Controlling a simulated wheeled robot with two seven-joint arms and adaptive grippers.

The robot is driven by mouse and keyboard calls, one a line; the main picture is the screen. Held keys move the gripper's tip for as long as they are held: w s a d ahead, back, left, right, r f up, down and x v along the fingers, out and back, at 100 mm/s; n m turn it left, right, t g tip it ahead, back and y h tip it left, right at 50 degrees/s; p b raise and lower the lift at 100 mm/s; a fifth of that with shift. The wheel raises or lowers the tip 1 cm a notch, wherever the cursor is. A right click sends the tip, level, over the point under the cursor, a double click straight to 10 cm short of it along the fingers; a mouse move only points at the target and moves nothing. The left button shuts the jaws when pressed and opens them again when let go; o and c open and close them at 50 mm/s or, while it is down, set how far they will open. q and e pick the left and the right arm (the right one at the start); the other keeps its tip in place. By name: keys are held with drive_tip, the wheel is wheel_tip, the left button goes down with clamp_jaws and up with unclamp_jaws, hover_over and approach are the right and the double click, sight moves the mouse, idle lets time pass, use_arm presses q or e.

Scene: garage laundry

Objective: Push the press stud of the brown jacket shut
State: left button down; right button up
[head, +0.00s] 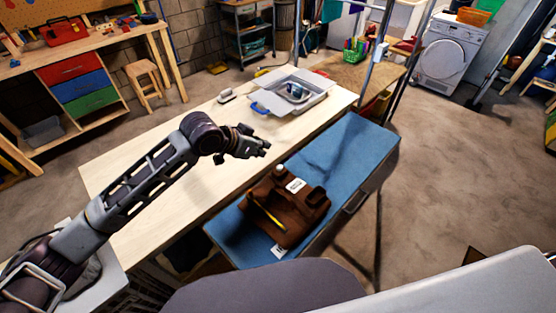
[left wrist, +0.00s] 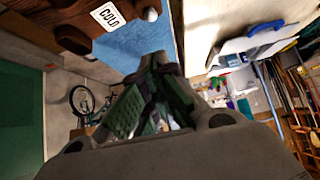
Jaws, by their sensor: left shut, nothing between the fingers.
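The brown jacket (head: 288,212) lies folded on the blue ironing surface (head: 345,150) in the head view. A white label and a yellow strip lie on it. In the left wrist view part of the brown jacket (left wrist: 50,18) shows at the top left, with a white tag reading COLD (left wrist: 108,15) and a small pale round knob (left wrist: 150,14). I cannot make out the press stud for certain. My left gripper (head: 262,148) is shut and empty above the wooden table, up and left of the jacket and apart from it. My right gripper is not in view.
The wooden table (head: 140,190) runs along the blue surface. A grey tray (head: 290,92) with an item in it stands at its far end, with a small white object (head: 227,96) nearby. A metal post rises by the far end of the blue surface.

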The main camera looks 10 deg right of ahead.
use_arm(q)
drive_tip(key=shift+d+f, duration=0.1)
drive_tip(key=p, duration=0.1)
hover_over(278, 167)
drive_tip(key=shift+f, duration=3.35)
drive_tip(key=shift+f+p, duration=0.35)
drive_tip(key=shift+f, duration=1.75)
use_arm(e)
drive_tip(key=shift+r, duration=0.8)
use_arm(q)
drive_tip(key=shift+f, duration=0.1)
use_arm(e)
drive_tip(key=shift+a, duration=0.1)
